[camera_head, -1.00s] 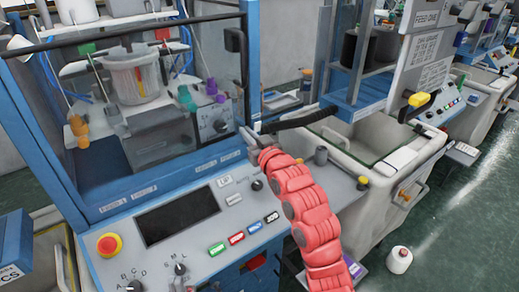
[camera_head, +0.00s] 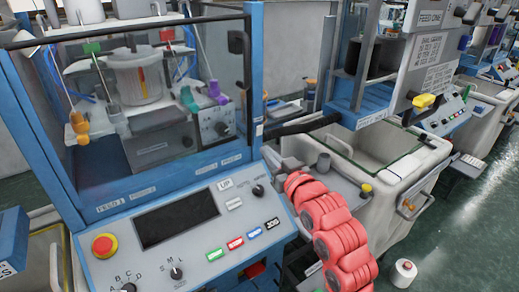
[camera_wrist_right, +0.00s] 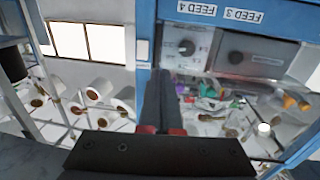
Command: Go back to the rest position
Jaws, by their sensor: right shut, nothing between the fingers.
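My right arm (camera_head: 335,240), with red padded links, comes in from the lower right in the head view. Its end is beside the right edge of the knitting machine's control panel (camera_head: 130,262). My right gripper (camera_wrist_right: 160,85) shows in the right wrist view, with its dark fingers together and nothing between them. In that view the machine's FEED 4 and FEED 3 labels (camera_wrist_right: 220,11) appear upside down beyond the fingers. The gripper's tips are hard to make out in the head view. My left gripper is out of view.
The knitting machine's blue frame and clear door (camera_head: 150,110) stand at the left. A light bin (camera_head: 375,150) stands right of my arm. A white yarn cone (camera_head: 403,273) is on the green floor at the lower right. Clear floor (camera_head: 465,235) lies beyond.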

